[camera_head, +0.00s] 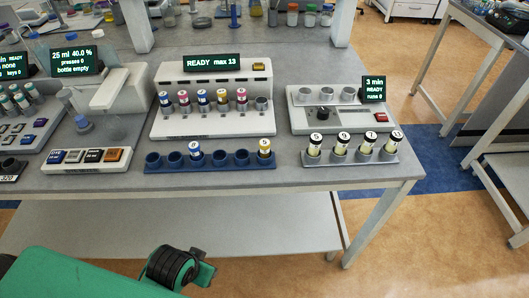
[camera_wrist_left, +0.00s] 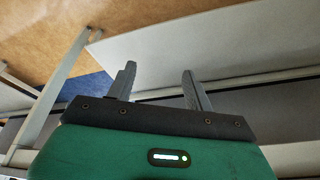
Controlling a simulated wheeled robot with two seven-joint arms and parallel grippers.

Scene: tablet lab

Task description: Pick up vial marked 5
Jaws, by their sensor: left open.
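Several small vials with round caps stand in racks on the bench in the head view. A yellow-banded vial (camera_head: 264,148) is at the right end of the blue rack (camera_head: 225,163), and a blue-banded vial (camera_head: 195,151) is near its middle. Black-and-white vials (camera_head: 315,146) stand in the grey rack (camera_head: 350,157) at the right. My left gripper (camera_wrist_left: 158,72) is open and empty in the left wrist view, away from the vials. My right gripper is not in view.
A machine reading "READY max 13" (camera_head: 213,63) holds several coloured vials behind the blue rack. A device with a "3 min READY" display (camera_head: 373,89) is at the right. The bench's front edge and a lower shelf (camera_head: 190,227) lie between my arm and the racks.

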